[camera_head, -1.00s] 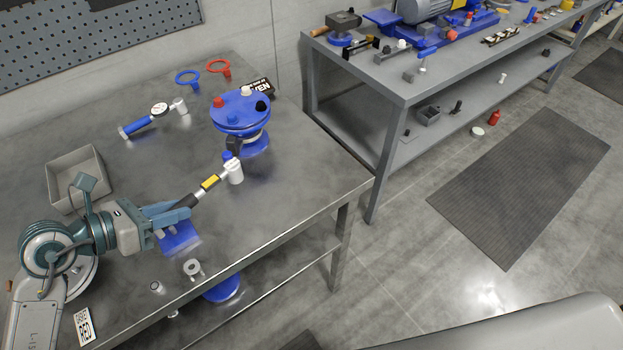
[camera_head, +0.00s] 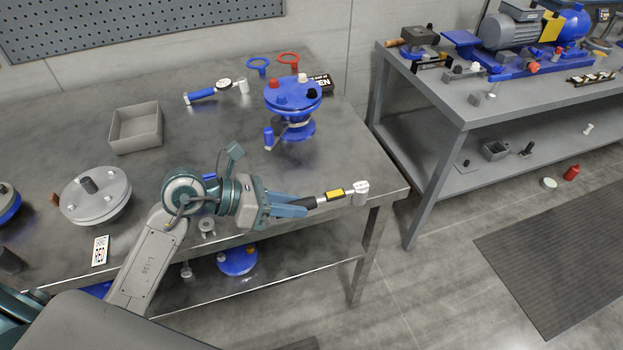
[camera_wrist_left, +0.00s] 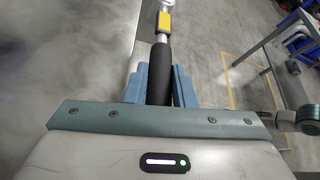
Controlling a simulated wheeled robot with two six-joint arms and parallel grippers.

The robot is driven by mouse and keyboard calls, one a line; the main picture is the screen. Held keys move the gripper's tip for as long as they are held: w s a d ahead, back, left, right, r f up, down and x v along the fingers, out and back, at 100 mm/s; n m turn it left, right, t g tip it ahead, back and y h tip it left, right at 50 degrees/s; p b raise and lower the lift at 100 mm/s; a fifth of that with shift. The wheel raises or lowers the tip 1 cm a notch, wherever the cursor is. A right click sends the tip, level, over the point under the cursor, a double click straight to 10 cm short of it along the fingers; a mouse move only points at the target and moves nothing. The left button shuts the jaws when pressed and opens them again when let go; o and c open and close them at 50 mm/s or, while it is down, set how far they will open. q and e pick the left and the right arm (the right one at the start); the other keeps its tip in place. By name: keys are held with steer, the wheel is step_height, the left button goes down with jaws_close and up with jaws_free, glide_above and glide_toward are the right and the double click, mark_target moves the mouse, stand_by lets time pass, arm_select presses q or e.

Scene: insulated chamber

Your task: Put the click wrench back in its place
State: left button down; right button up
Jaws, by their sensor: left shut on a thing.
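The click wrench (camera_head: 334,195) has a black grip, a yellow band and a silver head. My left gripper (camera_head: 300,205) is shut on its black grip and holds it roughly level near the table's right front corner. In the left wrist view the wrench (camera_wrist_left: 161,65) points away from me between the blue-grey fingers (camera_wrist_left: 158,88). Another wrench-like tool (camera_head: 213,93), with a blue handle and a round dial, lies at the back of the table.
A second bench (camera_head: 450,105) stands right, past a floor gap.

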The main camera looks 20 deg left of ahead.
arm_select(q)
steer(key=w, duration=0.3)
steer(key=w+p, duration=0.1)
steer(key=w, duration=0.4)
steer(key=shift+w+f+p, duration=0.35)
steer(key=shift+w, duration=0.05)
steer(key=shift+w+f+p, duration=0.15)
steer(key=shift+w+p, duration=0.15)
steer(key=shift+w, duration=0.3)
step_height(320, 180, down, 3)
steer(key=shift+f+p, duration=0.15)
steer(key=shift+p, duration=0.3)
steer(key=shift+s, duration=0.1)
arm_select(e)
steer(key=s+r, duration=0.2)
steer(key=shift+r, duration=0.3)
arm_select(q)
steer(key=shift+f, duration=0.25)
steer(key=c, duration=1.2)
jaws_free()
steer(key=shift+c, duration=0.2)
arm_select(e)
steer(key=shift+f, duration=0.15)
arm_select(q)
steer(key=shift+r, duration=0.1)
